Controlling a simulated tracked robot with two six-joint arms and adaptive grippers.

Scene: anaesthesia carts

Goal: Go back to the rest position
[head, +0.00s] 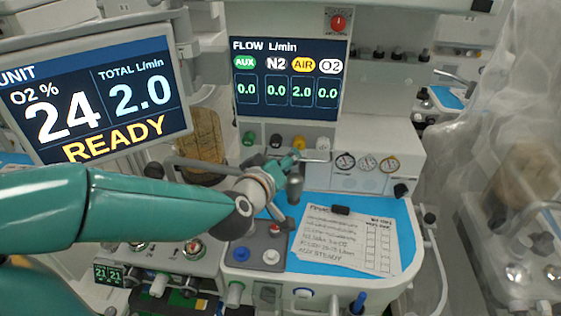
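My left arm comes in from the left, teal with a grey wrist. Its gripper (298,168) is in front of the anaesthesia machine, just below the row of flow knobs and above the blue work surface (400,225). The fingers are small and partly hidden by the wrist, so I cannot tell whether they are open or touch anything. The knobs are green (248,138), black (275,140), yellow (299,142) and white (322,144). The flow screen (288,75) reads AIR 2.0 and the others 0.0. My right gripper is not in view.
A monitor (95,95) at the left reads O2 24%, total 2.0, READY. A paper checklist (345,240) with a black clip lies on the blue surface. Several gauges (367,163) sit to the right of the gripper. Translucent plastic sheeting (500,130) hangs at the right.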

